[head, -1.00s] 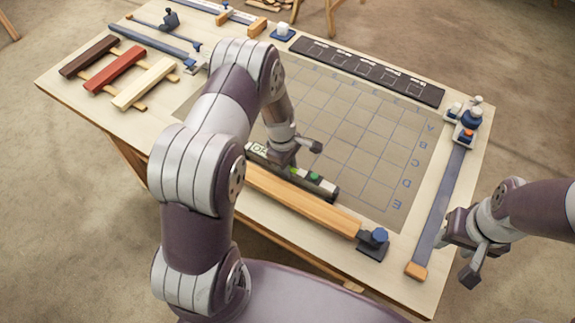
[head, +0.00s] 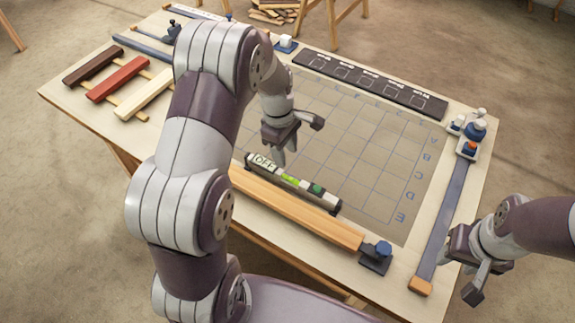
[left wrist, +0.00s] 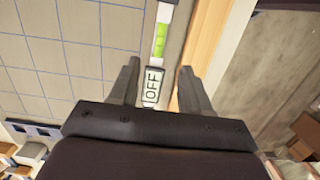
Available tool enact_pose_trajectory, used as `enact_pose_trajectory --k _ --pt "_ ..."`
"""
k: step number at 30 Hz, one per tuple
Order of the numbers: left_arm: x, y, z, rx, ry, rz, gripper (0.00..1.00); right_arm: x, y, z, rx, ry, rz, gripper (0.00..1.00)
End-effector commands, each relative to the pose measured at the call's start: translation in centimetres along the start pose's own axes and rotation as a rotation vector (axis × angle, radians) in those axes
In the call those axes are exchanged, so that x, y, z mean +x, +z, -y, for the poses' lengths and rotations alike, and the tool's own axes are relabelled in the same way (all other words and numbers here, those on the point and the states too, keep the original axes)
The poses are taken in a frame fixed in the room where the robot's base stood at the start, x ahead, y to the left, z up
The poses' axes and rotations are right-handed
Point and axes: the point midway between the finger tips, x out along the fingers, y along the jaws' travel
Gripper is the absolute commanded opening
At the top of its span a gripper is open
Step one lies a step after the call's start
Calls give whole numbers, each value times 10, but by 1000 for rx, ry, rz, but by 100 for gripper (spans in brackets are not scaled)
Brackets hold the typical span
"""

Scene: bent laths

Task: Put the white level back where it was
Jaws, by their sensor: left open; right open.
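The level (head: 292,182) is a long narrow bar with white and dark parts, a green vial and an "OFF" label. It lies along the near edge of the gridded mat, beside the wooden rail (head: 300,212). My left gripper (head: 280,153) is open and empty above the level's left part. In the left wrist view the level (left wrist: 153,88) shows between the open fingers (left wrist: 158,78), "OFF" label nearest, with the rail (left wrist: 205,40) to its right. My right gripper (head: 464,275) is open and empty beyond the table's right edge.
The gridded mat (head: 350,145) is otherwise bare. A dark panel with marked squares (head: 370,85) lies along the back. Dark, red and cream laths (head: 118,80) lie at left. A blue strip with a clamp (head: 450,205) runs along the right edge. A blue-knobbed block (head: 376,255) ends the rail.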

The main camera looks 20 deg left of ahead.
Motion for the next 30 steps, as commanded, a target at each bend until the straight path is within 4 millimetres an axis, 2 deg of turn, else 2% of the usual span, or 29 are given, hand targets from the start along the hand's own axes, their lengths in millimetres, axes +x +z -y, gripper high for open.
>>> enact_pose_trajectory --k 2,4,6,10,12,15,30 --pt "-9 4 4 58 3 -9 48 1 0 0 0 0 0 45" --pt "-22 16 19 240 10 -32 48 1 0 0 0 0 0 45" --pt "-36 33 43 523 18 -71 48 0 0 0 0 0 0 45" --pt "-51 59 94 1046 18 -144 48 1 0 0 0 0 0 45" --pt "-53 68 117 1255 12 -173 48 1 0 0 0 0 0 45" --pt "-54 74 135 1423 5 -195 48 1 0 0 0 0 0 45" --pt "-53 74 140 1460 0 -196 48 1 0 0 0 0 0 45"
